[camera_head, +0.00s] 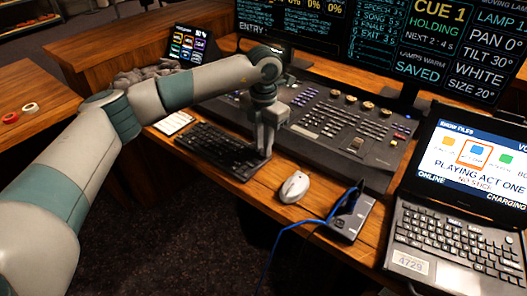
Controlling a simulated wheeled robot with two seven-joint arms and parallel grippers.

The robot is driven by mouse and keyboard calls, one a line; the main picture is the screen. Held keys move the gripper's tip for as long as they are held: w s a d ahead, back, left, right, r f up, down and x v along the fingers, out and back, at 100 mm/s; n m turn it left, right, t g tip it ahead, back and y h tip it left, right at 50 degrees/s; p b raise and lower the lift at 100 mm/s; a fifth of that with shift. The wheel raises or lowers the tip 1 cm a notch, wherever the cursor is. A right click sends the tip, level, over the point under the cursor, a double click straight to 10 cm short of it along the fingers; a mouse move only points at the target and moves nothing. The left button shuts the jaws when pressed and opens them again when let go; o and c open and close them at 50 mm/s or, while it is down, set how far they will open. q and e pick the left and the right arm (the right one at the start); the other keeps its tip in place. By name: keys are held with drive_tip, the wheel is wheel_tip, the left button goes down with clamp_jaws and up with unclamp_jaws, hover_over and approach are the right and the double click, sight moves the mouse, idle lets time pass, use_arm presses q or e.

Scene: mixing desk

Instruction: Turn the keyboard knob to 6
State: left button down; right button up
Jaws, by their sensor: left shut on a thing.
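The black keyboard (208,145) lies at the front of the desk, in the middle of the head view. My left gripper (265,153) points down at the keyboard's right end, its fingers low and close together. It is shut on the keyboard knob, which the fingers hide. No number or mark on the knob can be read. My right gripper is not in view.
A white mouse (294,187) and a grey box with a blue cable (346,216) lie right of the keyboard. Behind stands the mixing console (335,120). An open laptop (455,240) is at the right. Large screens (400,40) stand at the back.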

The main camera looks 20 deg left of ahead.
use_arm(q)
drive_tip(key=shift+f+m+b, duration=0.15)
drive_tip(key=shift+m+b, duration=0.15)
drive_tip(key=shift+m, duration=0.2)
drive_tip(key=shift+m+b, duration=0.3)
drive_tip(key=shift+m, duration=0.1)
drive_tip(key=m+b, duration=0.3)
drive_tip(key=m, duration=0.2)
drive_tip(key=shift+b, duration=0.3)
drive_tip(key=m+b, duration=0.3)
drive_tip(key=m, duration=0.3)
drive_tip(key=shift+m, duration=0.6)
drive_tip(key=shift+r+m+b, duration=0.2)
drive_tip(key=shift+m+b, duration=0.35)
drive_tip(key=shift+m, duration=0.95)
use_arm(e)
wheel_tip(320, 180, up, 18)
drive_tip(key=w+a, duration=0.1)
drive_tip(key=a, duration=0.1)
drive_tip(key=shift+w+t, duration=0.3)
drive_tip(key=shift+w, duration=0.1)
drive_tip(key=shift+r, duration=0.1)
use_arm(q)
drive_tip(key=c, duration=1.7)
unclamp_jaws()
